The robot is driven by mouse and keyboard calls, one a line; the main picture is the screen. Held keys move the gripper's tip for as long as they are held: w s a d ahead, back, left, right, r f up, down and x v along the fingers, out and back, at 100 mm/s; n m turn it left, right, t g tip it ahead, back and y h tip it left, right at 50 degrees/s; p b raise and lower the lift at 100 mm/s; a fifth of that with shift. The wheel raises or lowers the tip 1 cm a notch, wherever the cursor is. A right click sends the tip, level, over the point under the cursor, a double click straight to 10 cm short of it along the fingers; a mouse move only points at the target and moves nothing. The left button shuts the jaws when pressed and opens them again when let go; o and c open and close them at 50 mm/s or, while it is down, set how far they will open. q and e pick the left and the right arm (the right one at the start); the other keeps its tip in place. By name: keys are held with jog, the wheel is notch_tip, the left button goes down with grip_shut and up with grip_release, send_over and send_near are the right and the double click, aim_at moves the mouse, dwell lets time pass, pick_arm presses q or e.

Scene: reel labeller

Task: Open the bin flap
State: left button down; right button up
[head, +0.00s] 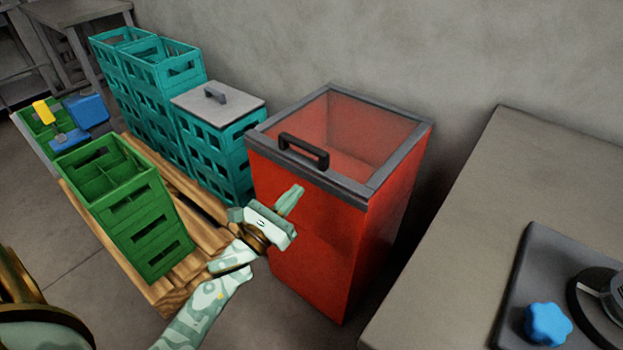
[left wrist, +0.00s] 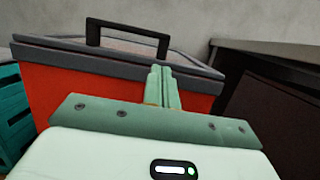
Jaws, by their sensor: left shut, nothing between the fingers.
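A tall red bin (head: 318,238) stands against the wall in the head view. Its flap (head: 352,135) is a see-through panel in a grey frame, lying flat over the top, with a black handle (head: 303,150) along the front edge. My left gripper (head: 295,193) is shut and empty in front of the bin's front face, below the handle. In the left wrist view, the shut fingers (left wrist: 163,85) point toward the bin's upper front, with the handle (left wrist: 128,35) above and to the left, apart from them. My right gripper is not in view.
A green crate (head: 130,200) stands on a wooden pallet (head: 200,245) to the left. Stacked teal crates (head: 150,85) stand behind, one stack with a grey lid (head: 217,102). A grey table (head: 450,240) with a blue knob (head: 547,324) is at right.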

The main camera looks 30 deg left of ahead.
aim_at(317, 172)
pick_arm(q)
jog(key=b+x, duration=0.1)
jog(key=x, duration=0.8)
jog(key=shift+w+a, duration=0.1)
jog(key=shift+w, duration=0.05)
